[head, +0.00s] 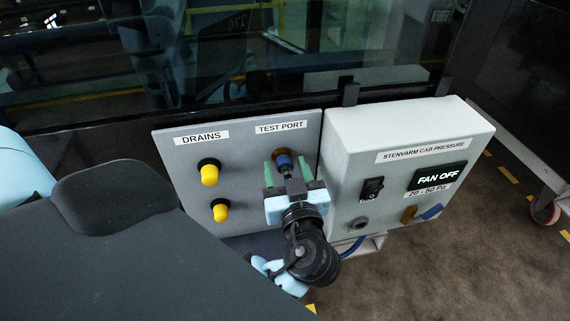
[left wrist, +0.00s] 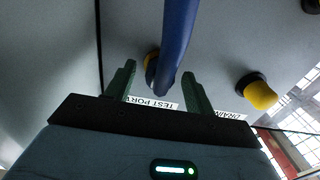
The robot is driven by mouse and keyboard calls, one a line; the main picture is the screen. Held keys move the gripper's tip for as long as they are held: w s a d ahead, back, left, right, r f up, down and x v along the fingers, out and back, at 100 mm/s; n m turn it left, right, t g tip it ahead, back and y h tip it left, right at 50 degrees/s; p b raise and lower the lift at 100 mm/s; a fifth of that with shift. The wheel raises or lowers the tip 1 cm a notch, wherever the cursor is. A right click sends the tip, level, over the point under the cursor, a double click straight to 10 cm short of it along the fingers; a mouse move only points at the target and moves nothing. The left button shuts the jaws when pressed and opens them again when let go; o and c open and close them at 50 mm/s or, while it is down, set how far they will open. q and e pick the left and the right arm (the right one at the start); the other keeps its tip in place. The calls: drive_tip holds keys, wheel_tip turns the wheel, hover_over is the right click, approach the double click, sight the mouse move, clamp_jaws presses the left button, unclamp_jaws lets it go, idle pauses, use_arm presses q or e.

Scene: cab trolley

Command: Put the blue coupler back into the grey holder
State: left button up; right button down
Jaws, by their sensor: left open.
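The blue coupler (head: 284,162) sits at the brass fitting under the TEST PORT label on the grey panel. In the left wrist view a blue body or hose (left wrist: 180,35) runs down from the top toward the brass fitting. My left gripper (head: 288,175) is open, its green fingers on either side of the coupler's line; in the left wrist view its fingertips (left wrist: 159,72) stand apart with the blue part between them. I cannot tell whether they touch it.
Two yellow drain knobs (head: 209,174) stick out left of the gripper. The pale box (head: 345,150) with switch and FAN OFF display juts out on the right. A blue hose (head: 352,247) shows below, beside a pale bracket (head: 374,245). Open floor lies to the right.

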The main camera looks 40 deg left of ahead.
sight(288, 176)
drive_tip(key=shift+s+f, duration=0.25)
drive_tip(key=shift+f, duration=0.05)
idle(0.6)
use_arm(q)
clamp_jaws()
idle(0.4)
drive_tip(key=shift+s+d, duration=0.1)
drive_tip(key=shift+d, duration=0.05)
drive_tip(key=shift+b+v, duration=0.4)
drive_tip(key=shift+v, duration=2.6)
use_arm(e)
drive_tip(key=shift+s+f, duration=0.35)
drive_tip(key=shift+f, duration=0.1)
use_arm(q)
drive_tip(key=shift+x, duration=1.75)
use_arm(e)
drive_tip(key=shift+w+r, duration=0.25)
